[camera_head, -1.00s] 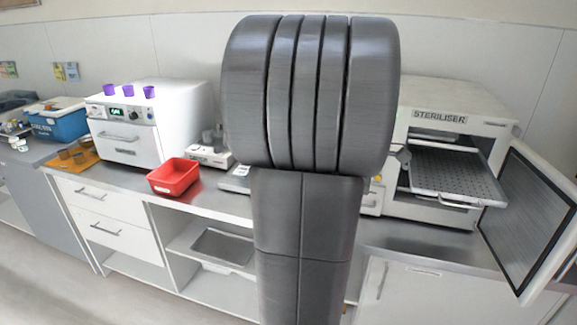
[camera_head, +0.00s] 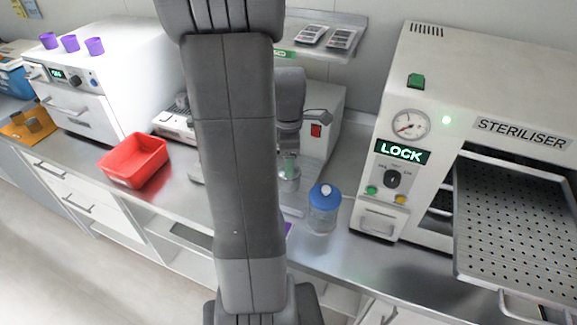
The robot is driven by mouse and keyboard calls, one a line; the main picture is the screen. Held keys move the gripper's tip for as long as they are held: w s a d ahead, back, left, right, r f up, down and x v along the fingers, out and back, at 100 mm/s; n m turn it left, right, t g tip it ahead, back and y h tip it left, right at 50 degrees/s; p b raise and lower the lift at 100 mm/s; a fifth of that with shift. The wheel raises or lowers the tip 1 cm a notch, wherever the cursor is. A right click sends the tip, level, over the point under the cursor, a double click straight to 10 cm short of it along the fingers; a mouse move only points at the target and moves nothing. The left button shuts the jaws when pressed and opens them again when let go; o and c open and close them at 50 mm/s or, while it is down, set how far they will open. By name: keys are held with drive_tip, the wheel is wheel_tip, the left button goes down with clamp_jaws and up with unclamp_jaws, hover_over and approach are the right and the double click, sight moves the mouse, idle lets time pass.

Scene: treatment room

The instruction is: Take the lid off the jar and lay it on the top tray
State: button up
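A clear jar (camera_head: 322,220) stands upright on the steel counter, left of the steriliser. Its blue lid (camera_head: 325,196) with a pale knob sits on top of it. The top tray (camera_head: 520,225) is a perforated metal tray sticking out of the open steriliser at the right; its visible surface is bare. My arm crosses the picture left of the jar. I cannot make out my gripper or its fingers, and nothing is seen touching the lid.
The steriliser (camera_head: 440,100) stands right of the jar. A pale machine with a red switch (camera_head: 316,131) stands behind the jar. A red bin (camera_head: 134,160) is on the counter at left. Counter right of the jar is bare.

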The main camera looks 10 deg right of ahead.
drive_tip(key=shift+s+f, duration=0.1)
drive_tip(key=shift+f, duration=0.6)
drive_tip(key=shift+s, duration=0.1)
drive_tip(key=c, duration=1.2)
drive_tip(key=shift+c, duration=0.4)
drive_tip(key=shift+s+a+f, duration=0.1)
wheel_tip(320, 180, up, 10)
drive_tip(key=shift+r+b, duration=0.15)
drive_tip(key=shift+b, duration=0.2)
clamp_jaws()
